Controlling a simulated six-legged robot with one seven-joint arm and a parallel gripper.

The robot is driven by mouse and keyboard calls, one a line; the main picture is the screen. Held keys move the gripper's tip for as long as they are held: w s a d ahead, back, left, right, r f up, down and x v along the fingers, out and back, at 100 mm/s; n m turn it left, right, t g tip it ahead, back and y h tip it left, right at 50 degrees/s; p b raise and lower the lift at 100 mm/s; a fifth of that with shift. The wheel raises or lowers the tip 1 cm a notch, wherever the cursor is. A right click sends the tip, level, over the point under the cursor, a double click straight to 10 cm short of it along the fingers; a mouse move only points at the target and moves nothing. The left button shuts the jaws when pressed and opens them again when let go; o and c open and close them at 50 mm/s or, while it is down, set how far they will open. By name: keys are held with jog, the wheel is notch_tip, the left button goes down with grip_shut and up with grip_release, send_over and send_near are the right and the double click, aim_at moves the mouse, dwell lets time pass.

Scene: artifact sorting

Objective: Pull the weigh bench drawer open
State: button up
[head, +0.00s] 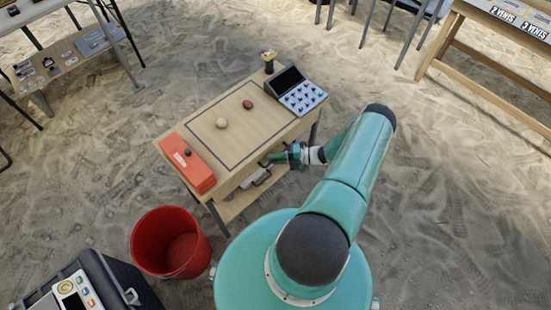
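The weigh bench (222,167) is a small wooden table with a dark rectangular outline on its top. Its drawer handle (262,177) shows on the front side facing me, just under the tabletop edge. My gripper (268,162) is at that front side, very close to the handle. The fingertips are small and partly hidden, so I cannot tell whether they touch or grasp the handle. I cannot clearly tell how far out the drawer is.
On the bench are an orange-red box (188,162), a keypad device (301,92), two small stones (222,123) and a yellow-black object (269,60). A red bucket (150,240) and a black case (118,285) stand nearby. Sandy floor is open at right.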

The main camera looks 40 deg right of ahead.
grip_shut()
